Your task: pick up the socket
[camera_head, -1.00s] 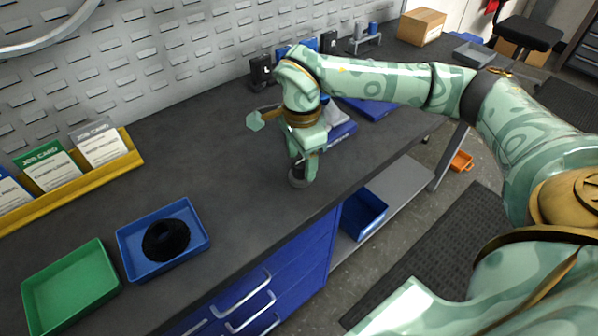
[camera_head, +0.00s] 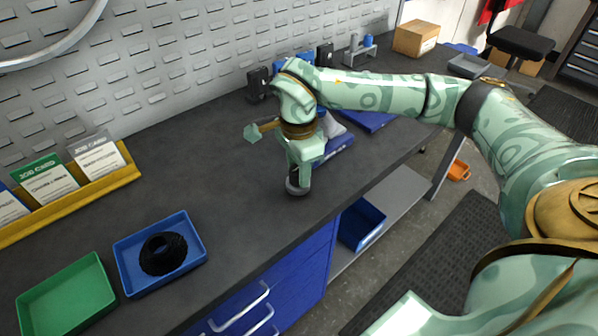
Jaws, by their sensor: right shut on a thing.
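The socket (camera_head: 297,188) is a small dark grey cylinder with a lighter metal band, on the dark workbench top near its front edge. My right gripper (camera_head: 299,172) points down over it and is shut on it. The gripper body hides the upper part of the socket. Whether the socket still touches the bench cannot be told for certain. My left gripper is out of view.
A blue tray (camera_head: 195,258) with a black coiled thing (camera_head: 163,253) and a green tray (camera_head: 60,303) lie at the left. A yellow card holder (camera_head: 125,175) stands by the wall. Blue bins sit behind my gripper. The bench between is clear.

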